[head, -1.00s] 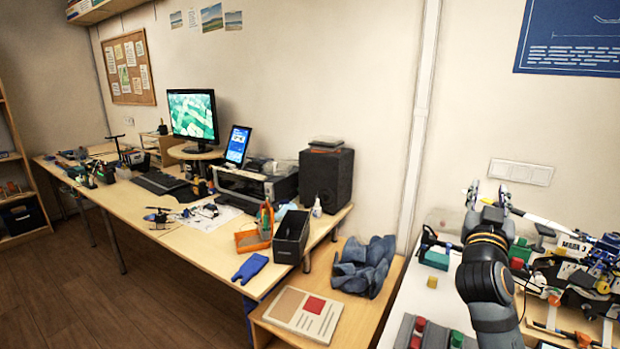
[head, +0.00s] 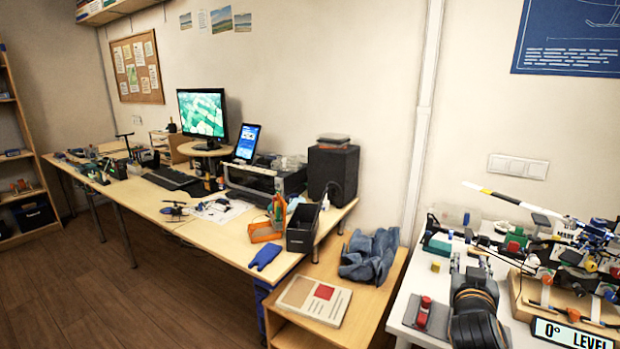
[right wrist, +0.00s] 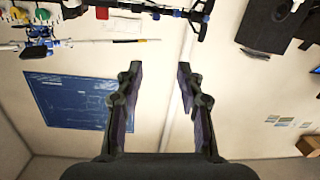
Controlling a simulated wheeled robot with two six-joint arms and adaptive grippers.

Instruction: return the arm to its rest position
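My right arm (head: 476,312) comes in from the bottom of the head view, over the white table at the right. Its gripper (head: 471,265) is small and partly foreshortened there. In the right wrist view the same gripper (right wrist: 158,74) shows its two dark fingers well apart, with nothing between them. Behind the fingers are the pale wall and the blue poster (right wrist: 80,100), which appear upside down. My left arm and gripper do not show in the head view.
The white table (head: 409,308) holds a model helicopter (head: 590,260), a "0° LEVEL" sign (head: 571,334), a grey block with a red knob (head: 426,313) and a small yellow block (head: 436,266). A wooden side table (head: 375,300) with a book (head: 313,301) and blue cloth (head: 369,255) stands to the left.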

